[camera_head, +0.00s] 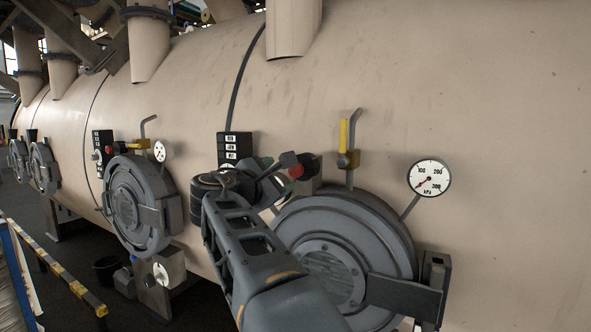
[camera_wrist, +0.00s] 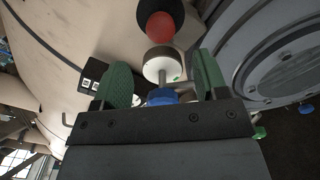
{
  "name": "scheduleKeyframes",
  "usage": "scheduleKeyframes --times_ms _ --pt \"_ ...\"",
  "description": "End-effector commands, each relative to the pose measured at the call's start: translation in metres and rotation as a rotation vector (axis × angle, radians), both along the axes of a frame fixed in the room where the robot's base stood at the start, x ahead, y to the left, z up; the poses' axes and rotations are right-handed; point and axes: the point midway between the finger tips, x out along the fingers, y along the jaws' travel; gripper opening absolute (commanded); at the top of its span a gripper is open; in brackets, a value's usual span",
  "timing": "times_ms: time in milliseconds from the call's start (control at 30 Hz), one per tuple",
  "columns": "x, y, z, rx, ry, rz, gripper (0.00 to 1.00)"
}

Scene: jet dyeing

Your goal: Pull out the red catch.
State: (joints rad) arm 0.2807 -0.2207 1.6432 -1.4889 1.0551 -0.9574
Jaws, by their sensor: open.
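The red catch (camera_wrist: 160,26) shows at the top of the wrist view as a red rounded piece on a dark round mount. It also shows in the head view (camera_head: 296,171), beside the large grey round door (camera_head: 395,222) and partly behind my gripper. My gripper (camera_wrist: 163,60) is open, with one green pad on each side. The catch lies beyond the fingertips, roughly in line with the gap, and I see no contact. A cream disc (camera_wrist: 162,63) on a metal stem, with a blue part below, shows between the pads; I cannot tell what it belongs to.
The beige vessel wall (camera_head: 490,90) fills the background. A yellow-handled valve (camera_head: 343,137) and a pressure gauge (camera_head: 429,178) stand above the door. A black label panel (camera_head: 234,147) is just behind my gripper. A striped rail (camera_head: 60,268) runs at the lower left.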

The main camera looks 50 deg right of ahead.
Motion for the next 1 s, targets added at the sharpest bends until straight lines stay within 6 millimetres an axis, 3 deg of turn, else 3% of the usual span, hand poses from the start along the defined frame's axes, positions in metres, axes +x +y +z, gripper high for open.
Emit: scheduleKeyframes --times_ms 200,433,700,1000 --pt "0.01 -0.043 0.002 0.003 0.002 -0.004 0.67" --pt "0.018 -0.073 0.001 0.003 0.0 -0.001 0.67" --pt "0.021 -0.088 0.0 0.003 -0.001 0.001 0.67" --pt "0.022 -0.089 -0.001 0.003 -0.002 0.002 0.67"
